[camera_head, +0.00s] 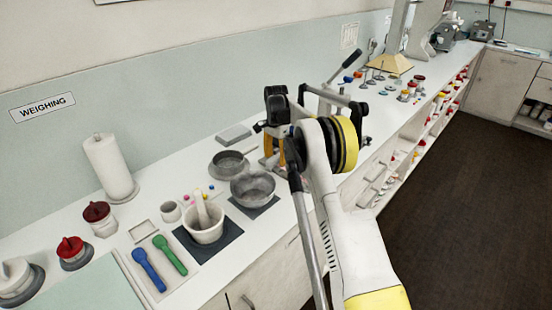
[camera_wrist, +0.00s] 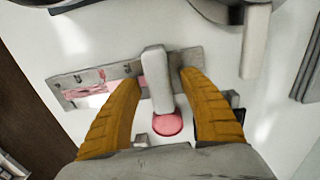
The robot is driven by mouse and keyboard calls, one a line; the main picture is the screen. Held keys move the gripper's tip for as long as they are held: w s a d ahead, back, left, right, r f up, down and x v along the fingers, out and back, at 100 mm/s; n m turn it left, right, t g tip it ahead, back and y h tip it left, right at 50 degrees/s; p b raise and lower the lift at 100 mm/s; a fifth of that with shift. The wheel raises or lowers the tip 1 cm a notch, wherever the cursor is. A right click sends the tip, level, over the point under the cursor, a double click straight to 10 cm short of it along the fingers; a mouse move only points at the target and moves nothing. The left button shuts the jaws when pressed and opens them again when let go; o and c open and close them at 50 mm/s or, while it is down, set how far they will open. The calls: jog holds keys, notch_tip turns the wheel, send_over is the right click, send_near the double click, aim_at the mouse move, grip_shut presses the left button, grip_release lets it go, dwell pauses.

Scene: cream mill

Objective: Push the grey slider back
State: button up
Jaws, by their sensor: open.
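In the wrist view, a pale grey upright block (camera_wrist: 155,66), which looks like the grey slider, stands against a grey metal strip (camera_wrist: 112,78) with holes. My gripper (camera_wrist: 160,82) is open, with one yellow-orange finger on each side of the block. Gaps show between the block and both fingers. A round pink piece (camera_wrist: 167,125) lies at the near end of the block. In the head view, my gripper (camera_head: 270,160) is low over the bench beside the grey bowl, and the slider is mostly hidden behind the gripper and arm.
A grey bowl (camera_head: 253,187) and a dark round pan (camera_head: 229,162) stand left of my gripper. A mortar with pestle (camera_head: 204,226) is farther left. A black-handled lever (camera_head: 346,65) rises behind my arm.

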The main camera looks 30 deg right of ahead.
aim_at(276, 157)
notch_tip(276, 157, up, 12)
dwell(0.6)
